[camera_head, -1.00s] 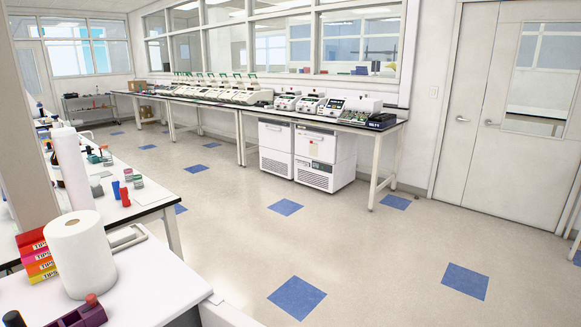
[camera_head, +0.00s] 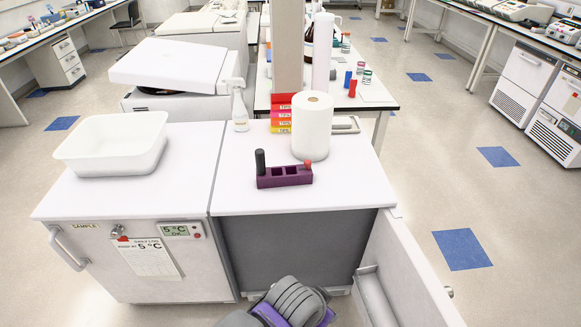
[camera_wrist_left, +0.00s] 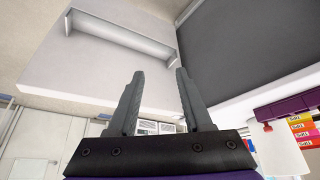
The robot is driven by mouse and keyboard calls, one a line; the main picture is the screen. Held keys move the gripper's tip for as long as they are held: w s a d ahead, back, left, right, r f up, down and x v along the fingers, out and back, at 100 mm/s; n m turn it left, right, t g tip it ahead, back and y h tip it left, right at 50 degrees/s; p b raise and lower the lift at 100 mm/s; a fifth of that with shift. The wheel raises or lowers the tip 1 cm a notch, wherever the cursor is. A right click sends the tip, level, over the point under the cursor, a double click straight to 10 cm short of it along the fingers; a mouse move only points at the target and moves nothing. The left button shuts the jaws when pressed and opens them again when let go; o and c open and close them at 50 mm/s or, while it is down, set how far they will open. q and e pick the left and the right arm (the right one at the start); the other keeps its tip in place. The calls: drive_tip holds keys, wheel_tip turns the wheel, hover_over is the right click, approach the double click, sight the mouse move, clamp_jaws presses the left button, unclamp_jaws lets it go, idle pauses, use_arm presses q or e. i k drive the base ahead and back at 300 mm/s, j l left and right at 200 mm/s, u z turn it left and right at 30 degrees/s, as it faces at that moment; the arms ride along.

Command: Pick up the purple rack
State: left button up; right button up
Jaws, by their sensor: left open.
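The purple rack (camera_head: 285,176) stands on the white worktop near its front edge in the head view. A black-handled item (camera_head: 260,162) stands in its left end and a red-topped item (camera_head: 308,166) in its right end. The rack also shows in part at the right of the left wrist view (camera_wrist_left: 285,107), which looks upside down. My left gripper (camera_wrist_left: 160,72) is open, with nothing between its fingers, and is apart from the rack. In the head view only a part of my arm shows at the bottom, and its fingers are hidden. My right gripper is not in view.
A paper towel roll (camera_head: 312,127) stands just behind the rack, with stacked tip boxes (camera_head: 281,112) and a spray bottle (camera_head: 239,106) nearby. A white tub (camera_head: 112,143) is on the left. The worktop around the rack's front is clear.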

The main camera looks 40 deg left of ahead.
sight(297, 174)
drive_tip(key=u, duration=1.6)
drive_tip(key=i+j, duration=0.6)
drive_tip(key=j, duration=0.2)
drive_tip(key=i+j, duration=0.3)
drive_tip(key=j+z, duration=0.05)
drive_tip(key=j, duration=0.05)
